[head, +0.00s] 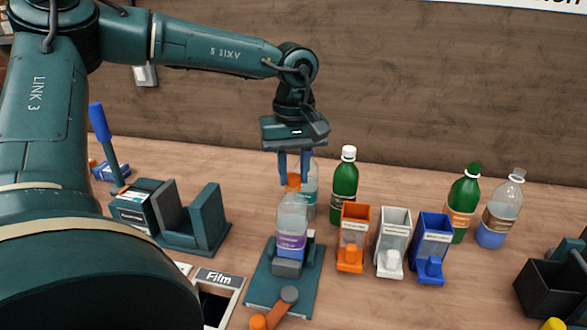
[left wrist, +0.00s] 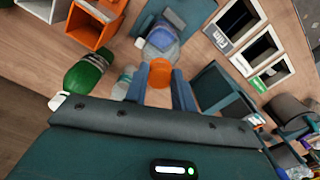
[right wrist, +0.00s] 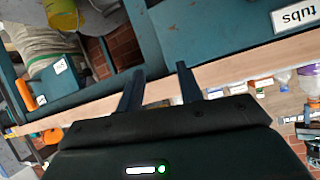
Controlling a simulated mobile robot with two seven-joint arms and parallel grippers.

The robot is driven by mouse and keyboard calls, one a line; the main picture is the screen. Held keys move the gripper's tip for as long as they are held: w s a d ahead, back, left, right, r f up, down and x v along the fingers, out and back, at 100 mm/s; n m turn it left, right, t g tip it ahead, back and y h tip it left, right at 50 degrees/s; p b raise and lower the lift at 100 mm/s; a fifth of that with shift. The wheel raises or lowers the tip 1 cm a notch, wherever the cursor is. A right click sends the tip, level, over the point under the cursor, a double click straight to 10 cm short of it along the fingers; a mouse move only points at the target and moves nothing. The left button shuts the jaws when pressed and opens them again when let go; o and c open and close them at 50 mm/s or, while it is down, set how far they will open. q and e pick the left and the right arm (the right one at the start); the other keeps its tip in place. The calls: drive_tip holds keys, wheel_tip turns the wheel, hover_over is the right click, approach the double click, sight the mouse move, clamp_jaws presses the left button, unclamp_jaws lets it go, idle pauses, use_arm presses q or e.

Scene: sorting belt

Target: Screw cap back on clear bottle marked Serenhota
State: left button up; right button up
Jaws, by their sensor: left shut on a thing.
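A clear bottle (head: 291,222) with a purple label stands upright in a holder on a teal base plate (head: 262,290); the label's lettering is too small to read. It also shows in the left wrist view (left wrist: 161,43). My left gripper (head: 293,180) points down above the bottle, shut on an orange cap (left wrist: 160,73). The cap is at the bottle's mouth; I cannot tell whether it is threaded on. My right gripper (right wrist: 160,78) shows only in the right wrist view, its fingers apart with nothing between them.
Another clear bottle (head: 311,195) and a green bottle (head: 344,185) stand close behind. Orange (head: 353,225), white (head: 393,230) and blue (head: 431,235) dispensers stand to the right. A teal fixture (head: 207,215) is at left. An orange-tipped lever (head: 288,297) is in front.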

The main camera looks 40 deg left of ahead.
use_arm(q)
drive_tip(key=m, duration=0.4)
drive_tip(key=shift+w, duration=0.1)
drive_tip(key=m, duration=0.3)
drive_tip(key=shift+r+p, duration=0.1)
drive_tip(key=shift+p, duration=0.3)
drive_tip(key=shift+m, duration=1)
drive_tip(key=m, duration=0.5)
drive_tip(key=shift+p, duration=0.3)
drive_tip(key=o, duration=1)
drive_tip(key=shift+o, duration=0.2)
